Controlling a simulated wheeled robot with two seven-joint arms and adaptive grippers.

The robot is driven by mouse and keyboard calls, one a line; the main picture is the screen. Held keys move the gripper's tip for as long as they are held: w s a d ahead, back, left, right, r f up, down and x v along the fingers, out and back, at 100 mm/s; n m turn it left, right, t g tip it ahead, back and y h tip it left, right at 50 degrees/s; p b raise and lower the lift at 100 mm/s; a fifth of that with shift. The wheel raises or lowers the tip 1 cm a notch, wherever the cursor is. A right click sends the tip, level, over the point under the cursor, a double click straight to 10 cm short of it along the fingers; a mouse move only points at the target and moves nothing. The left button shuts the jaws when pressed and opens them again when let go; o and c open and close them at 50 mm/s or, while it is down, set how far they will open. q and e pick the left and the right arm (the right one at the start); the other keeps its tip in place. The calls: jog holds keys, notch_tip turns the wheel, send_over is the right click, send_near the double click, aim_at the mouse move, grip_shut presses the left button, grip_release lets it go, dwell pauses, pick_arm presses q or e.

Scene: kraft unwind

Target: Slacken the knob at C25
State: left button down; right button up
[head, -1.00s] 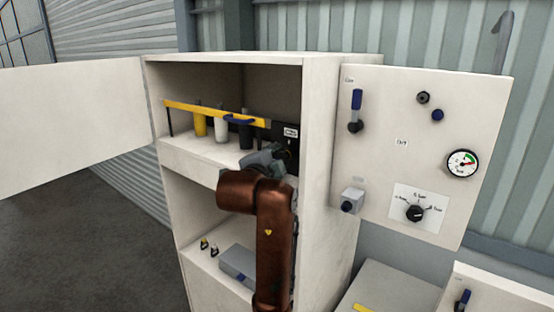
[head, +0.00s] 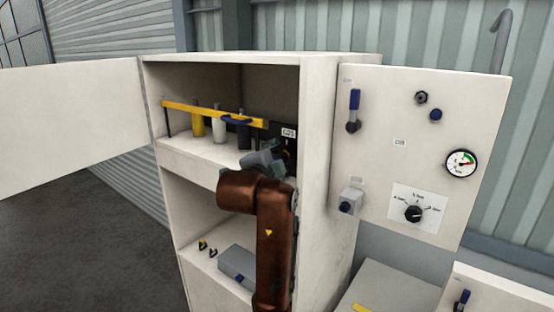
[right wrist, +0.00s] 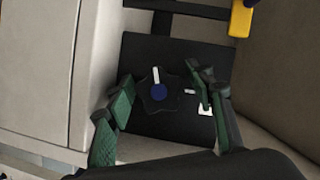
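My right gripper (right wrist: 160,83) is open, with one green-padded finger on each side of the knob. I cannot tell whether either finger touches it. In the head view the right gripper (head: 265,158) reaches into the cabinet's upper shelf, below a small white label (head: 288,132) on the black panel. The label's text is too small to read surely. The knob is hidden there. My left gripper is not in view.
A yellow bar (head: 212,113) runs across the upper shelf, in front of yellow, white and dark cylinders. The cabinet's side wall (head: 317,170) stands close right of my arm. The right door (head: 385,140) carries a gauge, a dial and a blue-handled lever. A grey box lies below.

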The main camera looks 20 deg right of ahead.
jog(key=shift+s+a, duration=0.1)
jog(key=shift+a, duration=0.25)
jog(key=v, duration=1.2)
jog(key=shift+f, duration=0.1)
